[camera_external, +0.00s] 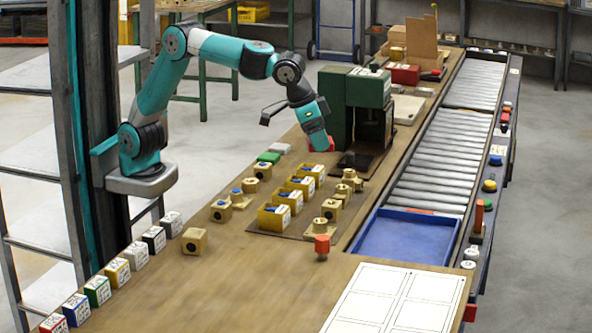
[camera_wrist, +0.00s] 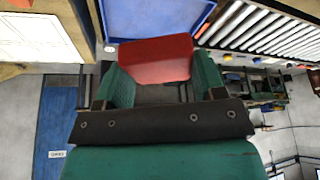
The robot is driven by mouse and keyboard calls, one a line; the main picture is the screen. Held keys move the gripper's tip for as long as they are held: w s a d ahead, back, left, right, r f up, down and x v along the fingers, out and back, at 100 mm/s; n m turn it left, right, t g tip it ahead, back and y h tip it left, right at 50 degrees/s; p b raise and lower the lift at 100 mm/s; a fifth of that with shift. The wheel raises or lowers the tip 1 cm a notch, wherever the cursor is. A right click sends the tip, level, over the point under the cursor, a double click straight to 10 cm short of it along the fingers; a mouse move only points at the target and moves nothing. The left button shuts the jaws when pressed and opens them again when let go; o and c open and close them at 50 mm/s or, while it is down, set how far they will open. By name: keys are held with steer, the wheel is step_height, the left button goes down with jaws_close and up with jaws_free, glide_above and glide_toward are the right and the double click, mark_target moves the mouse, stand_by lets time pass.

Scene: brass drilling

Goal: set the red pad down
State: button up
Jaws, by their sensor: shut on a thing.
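The red pad (camera_wrist: 155,58) is held between the two green fingers of my gripper (camera_wrist: 160,78) in the wrist view. In the external view my gripper (camera_external: 320,143) points down, left of the green machine, and the red pad (camera_external: 330,146) shows at its tip. The gripper is shut on the pad. I cannot tell whether the pad touches the table below. A green pad (camera_external: 268,157) and a whitish pad (camera_external: 280,148) lie on the bench to the left of the gripper.
The green machine (camera_external: 368,88) stands close on the right. Yellow bins (camera_external: 274,217) and several brass pieces (camera_external: 194,241) stand in front.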

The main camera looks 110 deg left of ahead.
steer(key=s+d+r+m, duration=0.1)
steer(key=s+d+m, duration=0.1)
steer(key=d, duration=0.8)
steer(key=m+h+p, duration=0.2)
steer(key=m, duration=0.1)
glide_above(263, 254)
steer(key=s, duration=0.1)
step_height(263, 254, down, 14)
steer(key=shift+s+f+b, duration=0.1)
steer(key=shift+b, duration=0.8)
steer(key=shift+t, duration=0.3)
steer(key=shift+f, duration=2.3)
steer(key=shift+f, duration=0.15)
steer(key=o, duration=0.9)
steer(key=shift+o, duration=0.2)
